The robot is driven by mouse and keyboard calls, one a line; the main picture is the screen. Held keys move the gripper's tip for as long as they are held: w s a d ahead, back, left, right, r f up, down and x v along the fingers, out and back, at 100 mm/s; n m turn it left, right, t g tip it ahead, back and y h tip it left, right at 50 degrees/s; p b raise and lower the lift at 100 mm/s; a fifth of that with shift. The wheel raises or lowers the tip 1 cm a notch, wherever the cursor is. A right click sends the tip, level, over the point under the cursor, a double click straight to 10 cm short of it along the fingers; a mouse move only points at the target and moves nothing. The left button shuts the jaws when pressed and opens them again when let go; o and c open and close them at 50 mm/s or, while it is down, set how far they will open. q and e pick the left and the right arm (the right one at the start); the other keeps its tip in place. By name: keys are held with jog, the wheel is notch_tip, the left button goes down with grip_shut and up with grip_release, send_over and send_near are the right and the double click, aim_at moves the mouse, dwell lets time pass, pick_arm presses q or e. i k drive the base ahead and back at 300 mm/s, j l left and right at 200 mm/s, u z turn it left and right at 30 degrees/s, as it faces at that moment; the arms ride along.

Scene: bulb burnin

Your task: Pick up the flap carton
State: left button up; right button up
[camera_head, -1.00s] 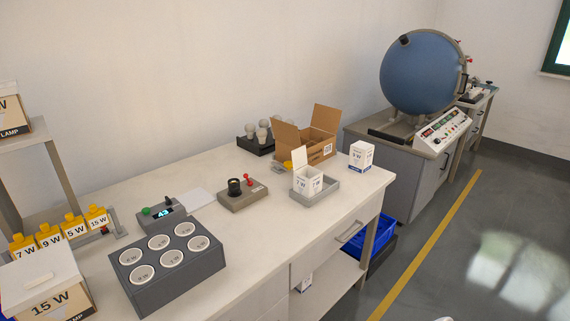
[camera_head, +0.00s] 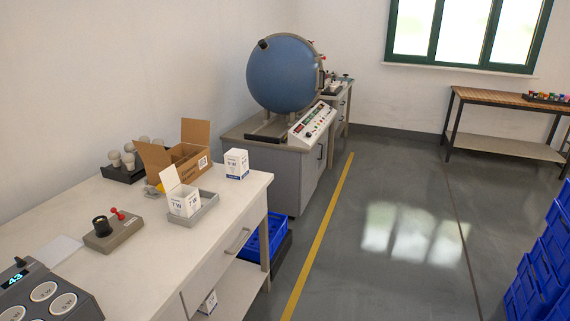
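A small white carton (camera_head: 184,202) marked 7 W stands in a shallow grey tray (camera_head: 209,208) on the workbench, with its flap (camera_head: 170,178) raised. A closed white carton (camera_head: 237,164) stands on the bench near its right end. A larger brown cardboard box (camera_head: 188,159) with open flaps is behind the tray. Which of the open-flapped ones the task names is not marked, but the small white one fits a flap carton. Neither of my grippers is in view.
The workbench (camera_head: 75,212) also holds a bulb tray (camera_head: 122,171), a test socket block (camera_head: 113,231) and a grey block with round wells (camera_head: 42,299). A blue sphere (camera_head: 283,75) stands beyond. Blue crates (camera_head: 543,262) are stacked at right. The middle floor (camera_head: 400,230) is clear.

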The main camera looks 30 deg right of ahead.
aim_at(237, 169)
jog(key=z, duration=0.5)
jog(key=u, duration=0.6)
jog(key=i+l+u, duration=0.15)
jog(key=l+u, duration=0.3)
jog(key=i+l+u, duration=0.1)
jog(key=l+u, duration=0.6)
jog(key=u, duration=0.15)
